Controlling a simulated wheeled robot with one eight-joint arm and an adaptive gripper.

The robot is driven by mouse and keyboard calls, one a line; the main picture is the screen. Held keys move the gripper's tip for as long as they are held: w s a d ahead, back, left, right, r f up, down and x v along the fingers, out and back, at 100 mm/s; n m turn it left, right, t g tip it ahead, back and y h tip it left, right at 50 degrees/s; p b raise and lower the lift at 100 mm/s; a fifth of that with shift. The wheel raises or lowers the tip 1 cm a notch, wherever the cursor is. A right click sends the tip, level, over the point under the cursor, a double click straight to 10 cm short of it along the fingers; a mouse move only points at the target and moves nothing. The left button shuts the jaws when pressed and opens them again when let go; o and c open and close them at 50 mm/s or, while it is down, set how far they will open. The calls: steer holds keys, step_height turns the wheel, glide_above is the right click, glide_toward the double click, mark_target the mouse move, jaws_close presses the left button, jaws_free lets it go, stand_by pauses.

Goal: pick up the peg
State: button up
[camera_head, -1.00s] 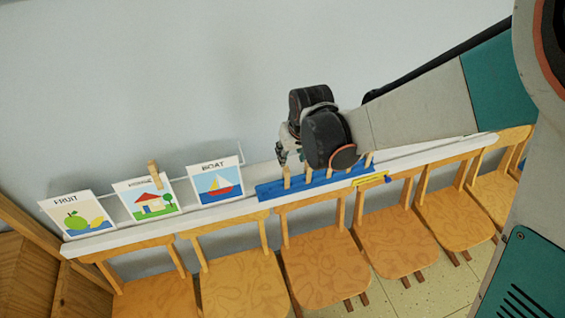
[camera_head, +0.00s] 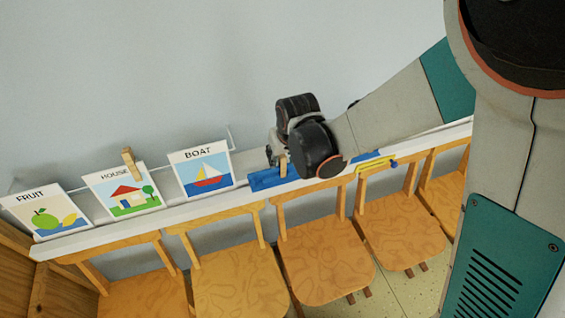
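A wooden peg (camera_head: 283,166) stands upright at the blue strip (camera_head: 262,181), which lies on the white ledge. My gripper (camera_head: 273,156) is over the left part of the strip, beside this peg in the picture. The fingers are small and partly hidden by my dark wrist, so I cannot tell whether they are open or touch the peg. My wrist and arm hide the rest of the strip. Another wooden peg (camera_head: 129,163) is at the top edge of the HOUSE card (camera_head: 122,191), away from my gripper.
The FRUIT card (camera_head: 45,213) and BOAT card (camera_head: 201,174) lean on the white ledge (camera_head: 160,216) beside the HOUSE card. A yellow and blue object (camera_head: 374,163) lies right of my wrist. Several wooden chairs (camera_head: 233,278) line the front. The wall is behind.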

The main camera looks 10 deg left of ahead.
steer(key=shift+c, duration=0.3)
steer(key=shift+f, duration=0.1)
steer(key=c, duration=0.8)
steer(key=shift+c, duration=0.2)
